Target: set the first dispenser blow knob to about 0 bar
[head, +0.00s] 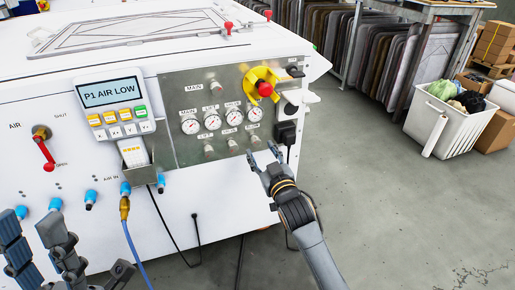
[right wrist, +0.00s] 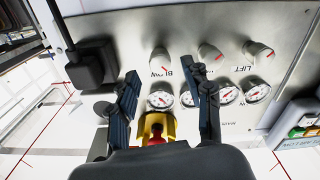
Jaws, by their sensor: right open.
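The blow knob (head: 255,139) is a small silver knob at the right end of the lower row on the metal panel (head: 180,85). In the right wrist view the panel appears upside down; the blow knob (right wrist: 160,58) has a red mark beside the BLOW lettering. My right gripper (head: 262,155) is open, just below and in front of this knob. In the wrist view its two fingers (right wrist: 163,80) stand apart on either side of the knob's line, without visible contact. A white gauge (right wrist: 160,99) shows between them. My left gripper (head: 32,222) is open and empty at lower left.
Several gauges (head: 211,120) and other knobs (head: 208,152) sit close by. A yellow-and-red switch (head: 264,88) is above, and a black plug (head: 285,133) is right of the knob. A blue hose (head: 133,240) hangs at left.

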